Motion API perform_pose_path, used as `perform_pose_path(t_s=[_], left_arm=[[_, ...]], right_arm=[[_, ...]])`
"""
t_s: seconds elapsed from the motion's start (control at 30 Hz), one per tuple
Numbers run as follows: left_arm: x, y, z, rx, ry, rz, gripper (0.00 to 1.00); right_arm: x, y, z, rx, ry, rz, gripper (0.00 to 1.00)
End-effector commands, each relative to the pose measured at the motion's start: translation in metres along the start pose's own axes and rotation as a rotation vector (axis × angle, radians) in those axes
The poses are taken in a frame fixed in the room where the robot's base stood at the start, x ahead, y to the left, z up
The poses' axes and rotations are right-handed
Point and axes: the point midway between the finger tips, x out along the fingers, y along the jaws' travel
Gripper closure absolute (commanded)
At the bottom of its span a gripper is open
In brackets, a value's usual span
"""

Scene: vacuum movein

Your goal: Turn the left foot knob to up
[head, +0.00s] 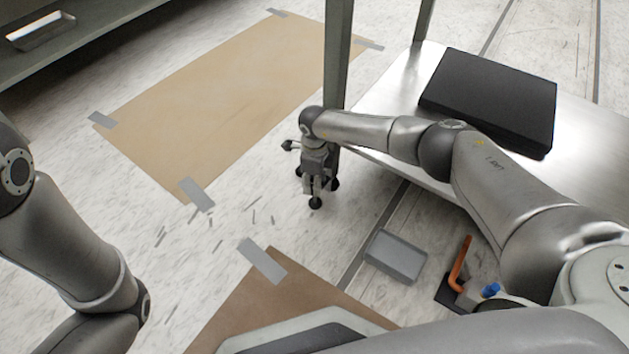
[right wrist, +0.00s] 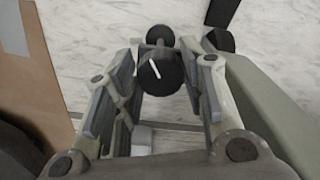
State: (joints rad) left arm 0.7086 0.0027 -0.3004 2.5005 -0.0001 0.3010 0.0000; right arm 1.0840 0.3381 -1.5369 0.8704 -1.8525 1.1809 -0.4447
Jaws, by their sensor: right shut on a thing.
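The foot knob (right wrist: 160,75) is a black round knob with a short white line on its face, slightly tilted in the right wrist view. It sits between the two fingers of my right gripper (head: 314,188), which is shut on it from both sides. In the head view the gripper points down by the foot of the near bench leg (head: 338,60), close to the floor. The gripper and wrist hide much of the knob there. My left arm enters at the left edge; its gripper is out of view.
A bench (head: 385,112) with a black flat box (head: 490,98) stands at the right. A grey block (head: 396,256) and an orange-handled tool (head: 460,264) lie near my right arm. Brown sheets (head: 200,95) are taped to the floor. Floor left of the gripper is fairly clear.

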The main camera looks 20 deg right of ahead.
Motion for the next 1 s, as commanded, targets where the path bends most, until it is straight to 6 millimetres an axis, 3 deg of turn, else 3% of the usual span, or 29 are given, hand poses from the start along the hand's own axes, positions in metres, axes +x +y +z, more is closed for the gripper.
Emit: perform_pose_path(t_s=[1.0], left_arm=[[-0.024,0.004,-0.006,-0.002,-0.01,-0.006,0.47]], right_arm=[[0.001,0.002,-0.001,-0.965,0.0,0.0,0.86]])
